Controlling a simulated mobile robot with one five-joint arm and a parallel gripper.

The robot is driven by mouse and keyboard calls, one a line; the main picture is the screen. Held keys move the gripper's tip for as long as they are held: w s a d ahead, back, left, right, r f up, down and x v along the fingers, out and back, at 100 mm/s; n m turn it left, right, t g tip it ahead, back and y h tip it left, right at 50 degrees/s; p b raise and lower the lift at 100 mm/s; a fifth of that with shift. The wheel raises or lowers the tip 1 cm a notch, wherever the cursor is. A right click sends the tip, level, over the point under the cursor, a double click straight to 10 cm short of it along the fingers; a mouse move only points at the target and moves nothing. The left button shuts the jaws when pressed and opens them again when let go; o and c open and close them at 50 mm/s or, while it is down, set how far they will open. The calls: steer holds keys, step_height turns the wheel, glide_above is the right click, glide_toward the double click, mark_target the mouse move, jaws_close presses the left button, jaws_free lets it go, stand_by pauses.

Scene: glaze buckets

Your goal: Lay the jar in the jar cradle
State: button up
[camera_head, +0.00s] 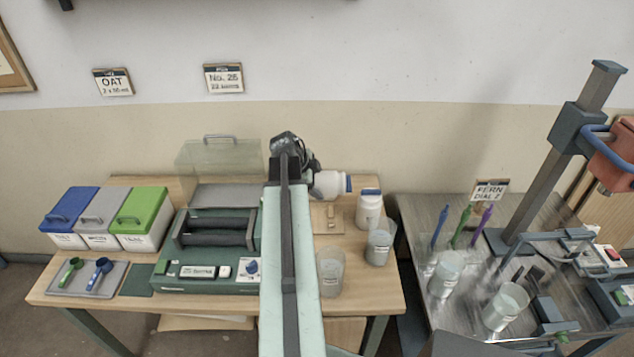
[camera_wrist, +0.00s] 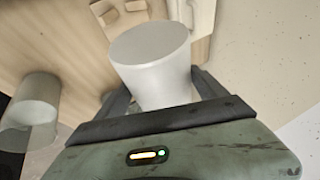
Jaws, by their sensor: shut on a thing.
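A white jar with a blue lid (camera_head: 330,184) lies on its side in the air, its lid pointing right. My gripper (camera_wrist: 162,92) is shut around it, and the jar's pale round end (camera_wrist: 150,42) faces the wrist camera. In the head view my arm hides the fingers and part of the jar. A light wooden piece (camera_head: 327,218) on the table, below the held jar, looks like the jar cradle. Wooden blocks, likely part of it, show at the top of the wrist view (camera_wrist: 120,10).
A second white jar (camera_head: 369,212) stands to the right, near two clear cups (camera_head: 380,246) (camera_head: 330,272). A green roller machine (camera_head: 210,240) with a clear hood (camera_head: 215,160) stands left of my arm. Coloured bins (camera_head: 105,220) are at far left. A metal side table (camera_head: 470,250) holds tools and cups.

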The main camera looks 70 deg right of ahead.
steer(key=f+b, duration=0.1)
steer(key=w+d+f+b, duration=0.1)
steer(key=f+b, duration=0.3)
steer(key=shift+w+d, duration=0.2)
steer(key=shift+w, duration=0.05)
step_height(320, 180, down, 10)
steer(key=b, duration=0.9)
steer(key=shift+r, duration=0.25)
steer(key=o, duration=1.8)
steer(key=shift+a, duration=0.1)
